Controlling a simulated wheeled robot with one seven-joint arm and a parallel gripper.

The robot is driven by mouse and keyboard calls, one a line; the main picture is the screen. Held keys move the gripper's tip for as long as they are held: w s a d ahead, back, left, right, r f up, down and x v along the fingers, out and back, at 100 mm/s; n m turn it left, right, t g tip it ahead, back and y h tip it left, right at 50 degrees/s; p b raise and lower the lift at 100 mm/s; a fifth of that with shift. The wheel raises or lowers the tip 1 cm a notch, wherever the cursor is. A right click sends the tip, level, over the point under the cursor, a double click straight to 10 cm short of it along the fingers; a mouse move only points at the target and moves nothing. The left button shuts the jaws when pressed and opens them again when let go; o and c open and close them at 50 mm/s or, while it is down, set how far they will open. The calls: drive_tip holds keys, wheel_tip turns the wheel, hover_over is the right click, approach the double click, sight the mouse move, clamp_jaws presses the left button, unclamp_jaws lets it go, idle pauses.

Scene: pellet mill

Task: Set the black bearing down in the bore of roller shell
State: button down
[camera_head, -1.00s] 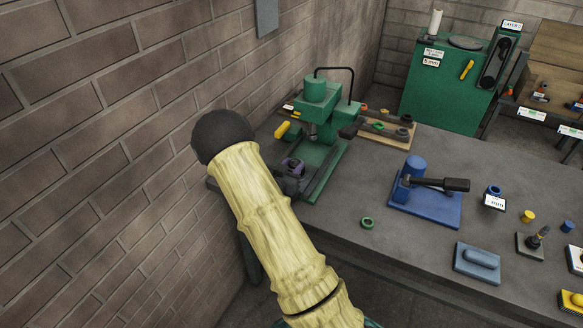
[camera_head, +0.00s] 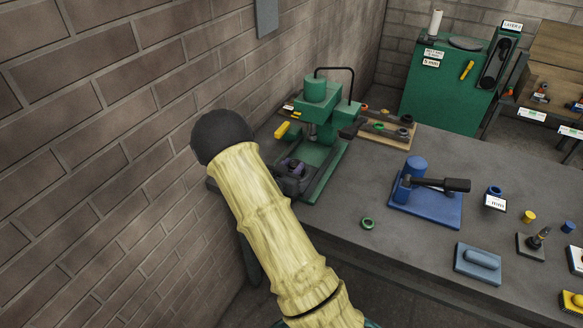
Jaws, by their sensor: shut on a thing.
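My arm in its pale yellow sleeve crosses the middle of the picture and hides most of what lies behind it. A dark grey part that looks like my gripper (camera_head: 287,183) shows just right of the sleeve, at the near left end of the green press's bed. It is shut on a small dark thing, taken as the black bearing; its outline is not clear. A dark, purplish ring-like piece (camera_head: 294,166) shows there and may be the roller shell. I cannot tell whether the bearing is in its bore or above it.
The green press (camera_head: 316,92) stands close behind on the grey bench (camera_head: 410,240). A small green ring (camera_head: 367,223) lies near the front edge. A blue press (camera_head: 414,180) stands to the right, and a brick wall (camera_head: 90,130) borders the left.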

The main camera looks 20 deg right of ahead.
drive_tip(key=shift+r, duration=0.15)
idle(0.4)
unclamp_jaws()
idle(0.5)
drive_tip(key=shift+a, duration=0.1)
drive_tip(key=shift+f+v, duration=0.2)
drive_tip(key=shift+v, duration=1.25)
drive_tip(key=shift+f+v, duration=0.2)
drive_tip(key=shift+v, duration=1.3)
drive_tip(key=shift+f+v, duration=0.2)
drive_tip(key=shift+v, duration=1.25)
